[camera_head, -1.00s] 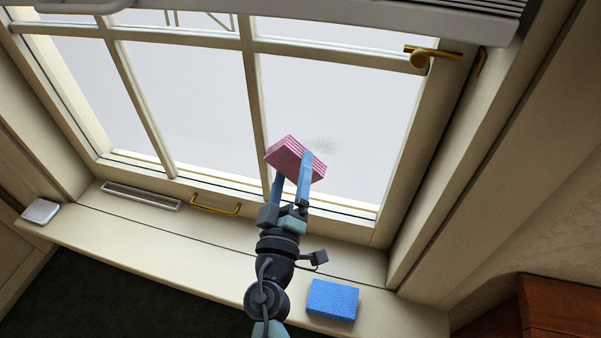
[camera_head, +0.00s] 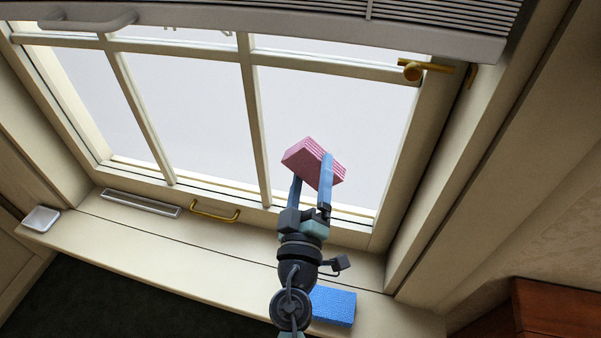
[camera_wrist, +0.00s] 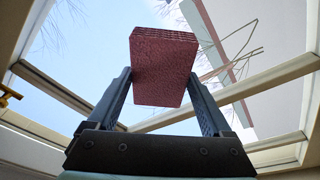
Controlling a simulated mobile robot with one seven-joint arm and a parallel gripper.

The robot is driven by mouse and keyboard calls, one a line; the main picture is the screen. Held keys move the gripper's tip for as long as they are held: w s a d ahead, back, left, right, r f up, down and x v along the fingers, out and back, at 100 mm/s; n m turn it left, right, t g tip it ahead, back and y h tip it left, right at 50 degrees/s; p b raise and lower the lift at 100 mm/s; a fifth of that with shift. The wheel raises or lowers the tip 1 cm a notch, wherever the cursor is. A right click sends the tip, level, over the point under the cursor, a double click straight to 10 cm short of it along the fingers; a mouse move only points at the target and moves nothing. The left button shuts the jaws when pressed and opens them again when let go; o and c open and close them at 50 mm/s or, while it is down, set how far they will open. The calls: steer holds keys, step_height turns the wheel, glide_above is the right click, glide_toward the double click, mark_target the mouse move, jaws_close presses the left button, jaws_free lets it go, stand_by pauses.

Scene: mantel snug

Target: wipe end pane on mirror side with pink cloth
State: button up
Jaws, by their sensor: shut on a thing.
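The pink cloth (camera_head: 311,162), a thick block with a ribbed edge, is between the fingers of my gripper (camera_head: 311,172). My gripper is shut on it; the wrist view also shows the cloth (camera_wrist: 163,68) between both fingers (camera_wrist: 160,100). The cloth is tilted in front of the lower right end pane (camera_head: 375,115), near the pane's left side. I cannot tell whether it touches the glass. No smudge shows on the visible glass; the part behind the cloth is hidden. No mirror is in view.
A blue sponge (camera_head: 335,305) lies on the sill (camera_head: 110,230), partly behind my arm. A brass latch (camera_head: 412,72) is at the right frame, a brass handle (camera_head: 215,210) on the bottom rail. A slatted white unit (camera_head: 300,22) hangs above. A white box (camera_head: 41,218) sits left.

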mark_target(291, 167)
steer(key=shift+s+d, duration=0.2)
steer(key=shift+d, duration=0.45)
steer(key=shift+s+d, duration=0.25)
steer(key=shift+d, duration=0.45)
steer(key=shift+s+d, duration=0.2)
steer(key=shift+d, duration=0.45)
steer(key=shift+a, duration=0.1)
steer(key=shift+w+a+b, duration=0.3)
steer(key=shift+a, duration=0.65)
steer(key=shift+w+a+b, duration=0.25)
steer(key=shift+a+b, duration=0.05)
steer(key=shift+a, duration=0.65)
steer(key=shift+w+a+b, duration=0.3)
steer(key=shift+a, duration=0.4)
steer(key=shift+w+a+b, duration=0.25)
steer(key=shift+a, duration=0.45)
steer(key=shift+w+a+r, duration=0.1)
steer(key=shift+w+a, duration=0.05)
steer(key=shift+a, duration=0.3)
steer(key=shift+s+a, duration=0.2)
steer(key=shift+s, duration=0.35)
steer(key=shift+a+r+b+v, duration=0.2)
steer(key=shift+b+v, duration=0.15)
steer(key=shift+v, duration=0.85)
steer(key=shift+a+r+b+v, duration=0.15)
steer(key=shift+b+v, duration=0.2)
steer(key=shift+v, duration=0.8)
